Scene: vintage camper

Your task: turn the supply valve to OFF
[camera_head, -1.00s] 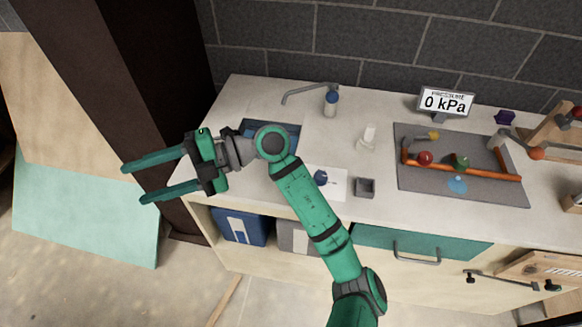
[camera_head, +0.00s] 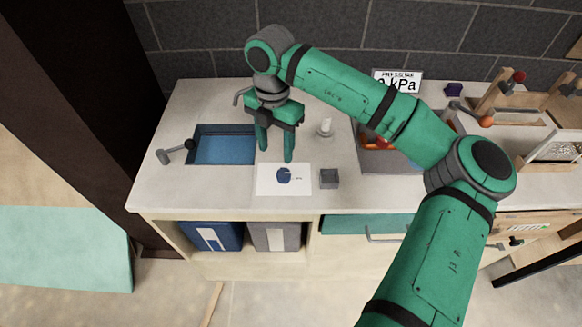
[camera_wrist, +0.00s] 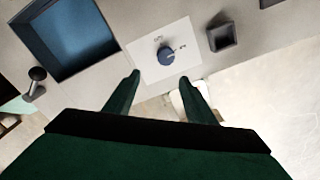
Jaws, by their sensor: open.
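A blue round knob (camera_head: 284,175) sits on a white plate (camera_head: 264,187) at the front of the counter, right of the sink. In the wrist view, the knob (camera_wrist: 166,57) has a pale pointer mark toward the right-hand of two small labels. The labels are too small to read surely. My gripper (camera_head: 276,154) points down, open and empty, above and behind the plate in the head view. In the wrist view, the fingertips (camera_wrist: 160,77) straddle the space just below the knob and appear apart from it.
A small grey open box (camera_head: 329,179) stands right of the plate. The blue sink (camera_head: 224,149) is left, with a dark-knobbed lever (camera_head: 176,151) beside it. A pressure display (camera_head: 398,79) and a grey tray (camera_head: 385,163) with orange pipework are partly hidden by my arm.

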